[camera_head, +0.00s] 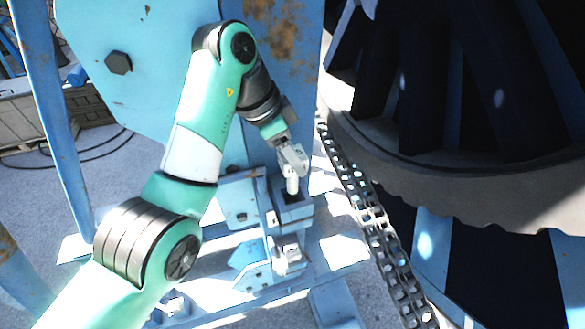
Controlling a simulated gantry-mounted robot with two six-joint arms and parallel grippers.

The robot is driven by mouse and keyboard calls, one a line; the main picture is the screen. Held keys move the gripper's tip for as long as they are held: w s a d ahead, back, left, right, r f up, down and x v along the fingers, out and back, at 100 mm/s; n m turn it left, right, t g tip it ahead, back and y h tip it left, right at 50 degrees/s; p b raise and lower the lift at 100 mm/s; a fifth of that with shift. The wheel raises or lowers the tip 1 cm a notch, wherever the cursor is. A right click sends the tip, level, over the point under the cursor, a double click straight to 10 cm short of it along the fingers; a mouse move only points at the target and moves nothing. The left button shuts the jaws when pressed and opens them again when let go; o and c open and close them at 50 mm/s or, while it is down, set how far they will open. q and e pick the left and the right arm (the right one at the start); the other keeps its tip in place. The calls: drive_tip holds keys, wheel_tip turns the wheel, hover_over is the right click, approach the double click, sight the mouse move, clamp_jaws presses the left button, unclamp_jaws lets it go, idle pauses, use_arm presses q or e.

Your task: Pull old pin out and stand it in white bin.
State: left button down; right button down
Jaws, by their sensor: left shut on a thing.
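My left gripper (292,168) is at the centre of the view, pointing down beside the blue frame and the chain. It is shut on a short pale piece, which looks like the old pin (292,186). The pin stands roughly upright over a blue block with a dark opening (292,203). I cannot tell whether its lower end is inside the opening or just above it. I cannot make out a white bin. My right gripper is not in view.
A roller chain (372,220) runs down just right of the gripper, along the large dark reel (460,180). A blue steel plate (130,60) with a bolt stands behind my arm. A grey crate (18,125) sits at the far left, with black cable on the floor.

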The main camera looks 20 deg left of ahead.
use_arm(q)
drive_tip(key=shift+r, duration=0.2)
drive_tip(key=shift+r+p, duration=0.45)
drive_tip(key=shift+r, duration=0.2)
